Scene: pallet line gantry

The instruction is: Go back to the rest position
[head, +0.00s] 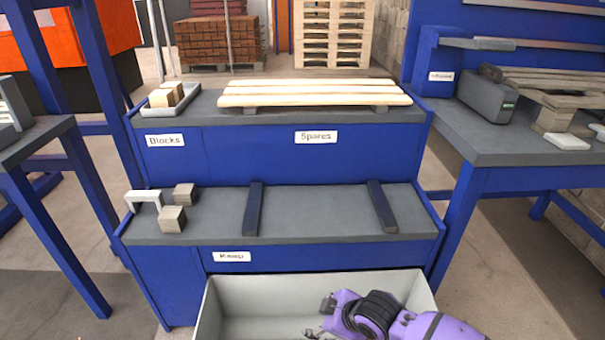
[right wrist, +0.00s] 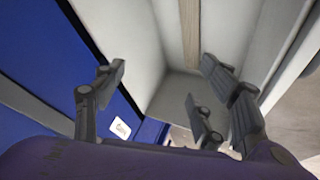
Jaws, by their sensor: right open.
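My right gripper (head: 322,318) is over the grey bin (head: 245,302) at the front of the blue two-level bench, with my purple arm coming in from the right. In the right wrist view, the right gripper's dark fingers (right wrist: 160,95) stand wide apart with nothing between them. The bin's pale inside (right wrist: 125,40) shows beyond them, with a narrow wooden strip (right wrist: 189,35) along it. The bin's near part is hidden by my arm and the frame edge. My left gripper is not in view.
The lower shelf (head: 315,215) holds two wooden blocks (head: 173,218), a white bracket (head: 143,198) and two dark bars (head: 253,210). Pale planks (head: 315,93) and a block tray (head: 170,105) lie on the upper shelf. Blue tables stand left (head: 35,140) and right (head: 490,150).

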